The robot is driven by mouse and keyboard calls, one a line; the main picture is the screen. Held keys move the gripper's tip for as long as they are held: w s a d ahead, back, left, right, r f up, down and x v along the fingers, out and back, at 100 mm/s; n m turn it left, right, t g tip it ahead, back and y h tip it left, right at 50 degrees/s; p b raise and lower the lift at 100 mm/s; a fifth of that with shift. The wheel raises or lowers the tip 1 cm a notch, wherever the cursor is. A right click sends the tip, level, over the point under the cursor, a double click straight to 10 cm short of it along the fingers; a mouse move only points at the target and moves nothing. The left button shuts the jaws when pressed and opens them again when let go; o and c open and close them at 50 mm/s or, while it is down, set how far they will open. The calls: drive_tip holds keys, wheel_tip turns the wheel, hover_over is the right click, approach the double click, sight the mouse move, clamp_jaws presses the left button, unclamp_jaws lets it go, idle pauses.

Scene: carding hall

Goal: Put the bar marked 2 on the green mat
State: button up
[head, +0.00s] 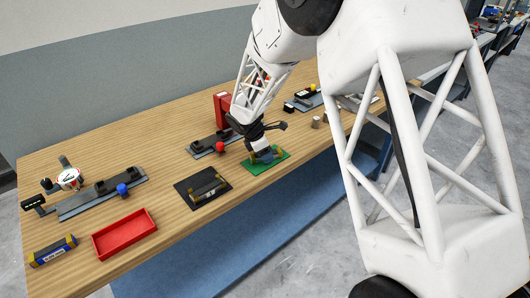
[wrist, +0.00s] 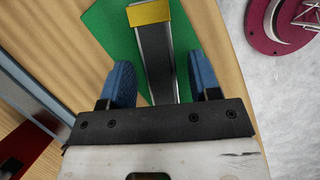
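A dark bar with yellow ends (head: 279,150) lies on the green mat (head: 256,169), with my gripper (head: 265,154) over it. In the wrist view, the bar (wrist: 156,60) runs between the two blue fingers of my gripper (wrist: 160,70), above the green mat (wrist: 108,25). The fingers stand apart, with a gap visible beside the bar. One yellow end shows; the near end is hidden by the gripper. I cannot read a number on this bar. A similar bar (head: 209,191) lies on a black mat (head: 184,188) to the left.
A red tray (head: 124,234) and a blue and yellow bar (head: 53,250) are at the left end of the wooden table. The table's front edge is close to the green mat.

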drive_tip(key=shift+r, duration=0.1)
drive_tip(key=v, duration=1.2)
drive_tip(key=shift+s+a, duration=0.1)
idle(0.3)
idle(0.6)
drive_tip(key=s+d+r+m+y, duration=0.1)
drive_tip(key=s+d+r+m, duration=0.55)
drive_tip(key=s+d, duration=0.3)
drive_tip(key=s+d+r+m+y, duration=0.1)
drive_tip(key=s+d+r+m, duration=0.5)
drive_tip(key=s+d, duration=0.4)
drive_tip(key=s+d+m+y, duration=0.1)
drive_tip(key=s+d+m, duration=0.4)
drive_tip(key=s, duration=0.6)
drive_tip(key=s+d+m+t+y, duration=0.1)
drive_tip(key=s+d+m, duration=0.4)
drive_tip(key=s, duration=0.6)
drive_tip(key=shift+s, duration=0.2)
